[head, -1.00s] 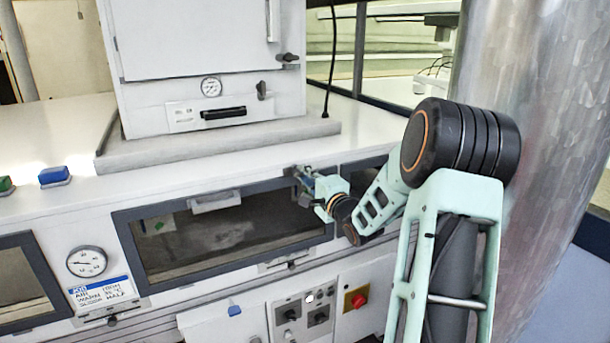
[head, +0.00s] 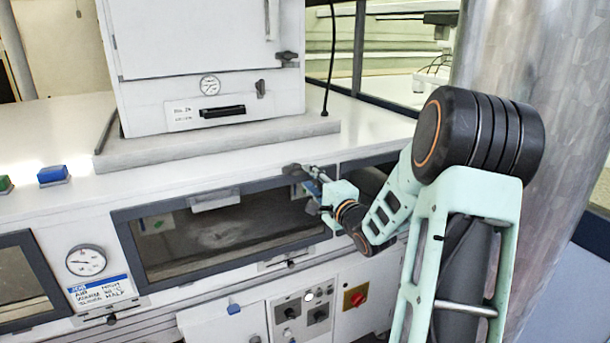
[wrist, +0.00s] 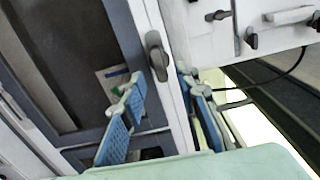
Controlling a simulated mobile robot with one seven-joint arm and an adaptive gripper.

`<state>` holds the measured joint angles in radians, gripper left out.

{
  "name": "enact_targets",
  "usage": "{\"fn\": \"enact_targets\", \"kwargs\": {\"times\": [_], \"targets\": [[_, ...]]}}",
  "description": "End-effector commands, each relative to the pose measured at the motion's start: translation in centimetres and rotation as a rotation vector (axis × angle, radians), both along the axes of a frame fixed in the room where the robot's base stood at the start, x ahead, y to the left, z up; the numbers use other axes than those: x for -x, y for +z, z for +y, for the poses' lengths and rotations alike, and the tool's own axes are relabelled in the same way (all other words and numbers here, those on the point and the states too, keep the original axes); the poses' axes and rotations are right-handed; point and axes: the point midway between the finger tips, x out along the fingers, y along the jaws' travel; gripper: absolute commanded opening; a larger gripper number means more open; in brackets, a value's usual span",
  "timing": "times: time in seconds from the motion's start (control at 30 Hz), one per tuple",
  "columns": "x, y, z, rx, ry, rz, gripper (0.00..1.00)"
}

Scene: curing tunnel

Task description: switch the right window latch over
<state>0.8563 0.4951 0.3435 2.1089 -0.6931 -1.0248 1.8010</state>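The right window latch (head: 292,169) is a small dark grey lever on the white strip above the window's upper right corner. In the wrist view the latch (wrist: 157,56) lies lengthwise along that strip. The window (head: 225,235) has a dark glass pane in a grey frame and looks closed. My gripper (head: 318,190) is just right of the latch. In the wrist view my gripper (wrist: 165,103) is open, its two blue-padded fingers apart and empty. The latch shows beyond the gap between the fingertips, with no visible contact.
A white oven (head: 210,70) stands on a grey slab (head: 220,142) on the machine top. A pale handle (head: 214,201) is on the window. A gauge (head: 86,261) and a red knob (head: 358,299) are on the front. A black cable (head: 332,60) hangs behind.

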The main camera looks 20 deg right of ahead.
Motion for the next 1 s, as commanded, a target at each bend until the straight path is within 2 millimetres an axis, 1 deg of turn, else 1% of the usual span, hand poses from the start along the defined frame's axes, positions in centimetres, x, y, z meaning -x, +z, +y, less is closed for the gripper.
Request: {"fn": "enact_targets", "kwargs": {"times": [0.03, 0.2, 0.3, 0.4, 0.57, 1.0], "targets": [[1.2, 0.0, -0.1, 0.001, -0.003, 0.002, 0.29], [4.8, 0.0, -0.3, 0.001, -0.004, 0.002, 0.29], [6.3, 0.0, -0.3, -0.001, -0.003, 0.002, 0.29], [7.4, 0.0, -0.3, 0.000, -0.001, 0.001, 0.29], [8.0, -0.1, -0.3, -0.001, 0.000, 0.001, 0.29], [8.0, 0.0, -0.2, -0.001, 0.000, 0.001, 0.29]]}}
